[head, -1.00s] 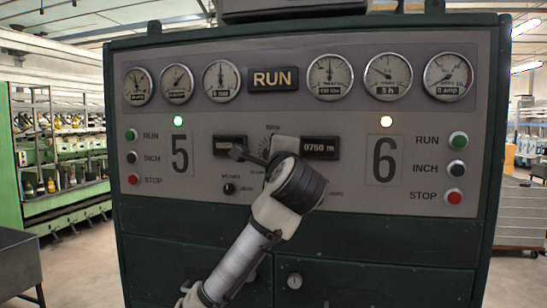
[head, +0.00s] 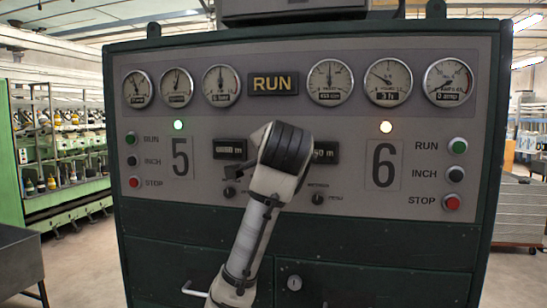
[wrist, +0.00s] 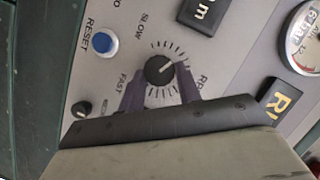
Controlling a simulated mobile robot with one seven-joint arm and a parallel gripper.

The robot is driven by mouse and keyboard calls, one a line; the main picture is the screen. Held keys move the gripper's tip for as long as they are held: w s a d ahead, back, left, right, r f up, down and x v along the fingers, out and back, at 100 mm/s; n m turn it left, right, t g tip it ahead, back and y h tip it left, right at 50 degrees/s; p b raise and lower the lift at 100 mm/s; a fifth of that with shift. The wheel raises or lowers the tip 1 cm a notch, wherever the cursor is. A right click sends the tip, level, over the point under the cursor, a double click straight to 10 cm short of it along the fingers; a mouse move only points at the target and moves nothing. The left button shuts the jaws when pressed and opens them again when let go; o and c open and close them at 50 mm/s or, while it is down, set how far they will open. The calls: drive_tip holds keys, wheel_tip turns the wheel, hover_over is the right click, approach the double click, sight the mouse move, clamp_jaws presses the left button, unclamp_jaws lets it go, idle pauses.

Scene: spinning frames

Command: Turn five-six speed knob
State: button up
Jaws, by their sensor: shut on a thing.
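The speed knob (wrist: 160,70) is a round black knob with a white pointer line, ringed by tick marks between SLOW and FAST in the wrist view. The two dark fingers of my gripper (wrist: 161,84) stand on either side of it, and the gripper is shut on it. The pointer line slants up and to the right in that view. In the head view my wrist covers the knob and the gripper, in the middle of the grey panel (head: 300,207) between the large 5 and 6.
A blue RESET button (wrist: 104,43) and a small black knob (wrist: 82,109) lie near the speed knob. Green, black and red buttons line both panel sides, including a red STOP button (head: 452,202). Several gauges and a RUN sign (head: 273,83) sit above.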

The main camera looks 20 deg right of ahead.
drive_tip(key=shift+n, duration=0.3)
idle(0.4)
drive_tip(key=o, duration=1)
drive_tip(key=shift+a, duration=0.1)
drive_tip(key=shift+c, duration=0.2)
drive_tip(key=b+v, duration=0.6)
drive_tip(key=v, duration=0.7)
drive_tip(key=shift+s+a+r+b, duration=0.15)
drive_tip(key=shift+s+r+b, duration=0.1)
drive_tip(key=shift+s+b, duration=0.1)
drive_tip(key=shift+w, duration=0.15)
